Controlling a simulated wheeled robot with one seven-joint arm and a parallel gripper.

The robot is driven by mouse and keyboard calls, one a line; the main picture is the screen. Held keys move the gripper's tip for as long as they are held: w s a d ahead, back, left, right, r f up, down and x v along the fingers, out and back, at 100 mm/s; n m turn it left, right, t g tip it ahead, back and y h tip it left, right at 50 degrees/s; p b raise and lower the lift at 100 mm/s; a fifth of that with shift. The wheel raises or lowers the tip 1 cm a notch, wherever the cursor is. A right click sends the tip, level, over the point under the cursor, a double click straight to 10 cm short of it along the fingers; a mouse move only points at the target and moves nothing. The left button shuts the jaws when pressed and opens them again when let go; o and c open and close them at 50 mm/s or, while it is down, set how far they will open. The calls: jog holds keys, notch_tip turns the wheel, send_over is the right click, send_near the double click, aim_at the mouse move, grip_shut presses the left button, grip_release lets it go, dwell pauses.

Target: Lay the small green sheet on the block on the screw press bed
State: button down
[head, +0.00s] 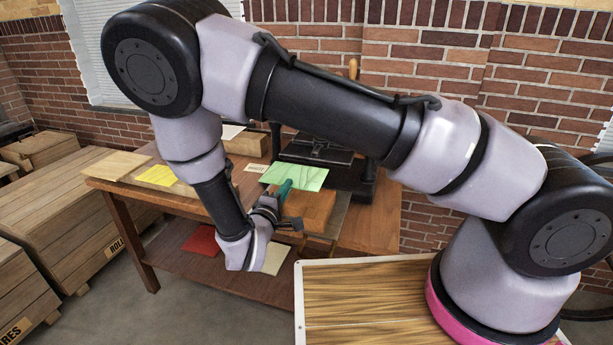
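A light green sheet (302,177) with faint dark marks lies or hangs nearly flat over the far side of an orange-brown wooden block (316,208); I cannot tell if it touches the block. The block sits on a flat board (341,216) in front of the black press (364,183), most of which is hidden by my arm. My gripper (281,196) is at the sheet's near left edge, beside the block. A teal piece shows at its tip; I cannot tell what it is. The fingers are too small and partly hidden to tell if they are shut on the sheet.
A yellow sheet (157,175) lies at the table's left, near a pale board (117,165). A wooden box (246,144) stands behind. A red sheet (201,239) and a cream sheet (276,258) lie on the lower shelf. Large crates (62,212) stand left.

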jog(key=shift+s+d+f, duration=0.1)
jog(key=shift+d+f, duration=0.05)
jog(key=shift+f, duration=1)
jog(key=shift+s+d+f, duration=0.1)
jog(key=shift+f, duration=1.1)
jog(key=shift+s+d+f, duration=0.1)
jog(key=shift+d+f, duration=0.05)
jog(key=shift+f, duration=1)
jog(key=shift+f, duration=0.1)
jog(key=c, duration=0.8)
grip_release()
jog(key=shift+s, duration=0.1)
jog(key=v, duration=0.6)
jog(key=shift+s+a, duration=0.1)
